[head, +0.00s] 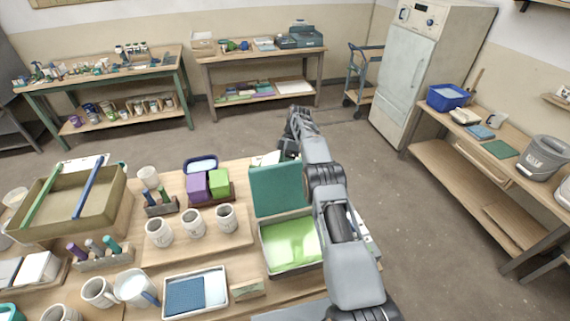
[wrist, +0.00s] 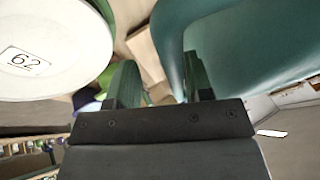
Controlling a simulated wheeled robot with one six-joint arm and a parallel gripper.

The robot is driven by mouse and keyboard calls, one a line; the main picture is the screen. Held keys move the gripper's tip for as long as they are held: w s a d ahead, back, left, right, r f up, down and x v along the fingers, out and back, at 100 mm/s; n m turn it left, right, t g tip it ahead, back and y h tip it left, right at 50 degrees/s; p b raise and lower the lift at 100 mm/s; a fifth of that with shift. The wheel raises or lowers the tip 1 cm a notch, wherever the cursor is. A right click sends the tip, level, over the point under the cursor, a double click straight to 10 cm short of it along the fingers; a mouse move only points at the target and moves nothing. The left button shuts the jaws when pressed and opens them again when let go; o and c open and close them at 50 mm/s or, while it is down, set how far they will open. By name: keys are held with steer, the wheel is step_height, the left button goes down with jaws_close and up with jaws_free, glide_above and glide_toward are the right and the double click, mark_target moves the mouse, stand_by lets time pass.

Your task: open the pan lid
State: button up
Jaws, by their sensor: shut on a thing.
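The pan (head: 290,243) stands on the near table, open at the top, with bright green glaze inside. Its teal lid (head: 277,189) stands raised along the pan's far edge, steeply tilted up. My gripper (head: 290,146) is at the lid's upper edge, and my arm reaches over the pan's right side. In the wrist view the lid (wrist: 250,45) fills the upper right, close against the right finger. My gripper (wrist: 160,88) is shut on the lid; the exact grip is partly hidden.
A pale round thing marked 62 (wrist: 38,50) is close by my gripper. Left of the pan stand white cups (head: 193,222), purple and green blocks (head: 207,184) and a tray with a blue pad (head: 195,290). Open floor (head: 365,170) lies beyond the table.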

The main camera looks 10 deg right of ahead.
mark_target(289, 162)
stand_by(0.4)
steer(key=s+r+b, duration=0.1)
steer(key=r+b, duration=0.1)
steer(key=r, duration=0.1)
steer(key=s+r+b, duration=0.2)
steer(key=r, duration=0.1)
steer(key=s+r+b, duration=0.2)
steer(key=r, duration=0.1)
steer(key=shift+s, duration=0.2)
steer(key=s+r+b, duration=0.4)
steer(key=s, duration=0.4)
steer(key=shift+s, duration=0.3)
steer(key=shift+d, duration=0.1)
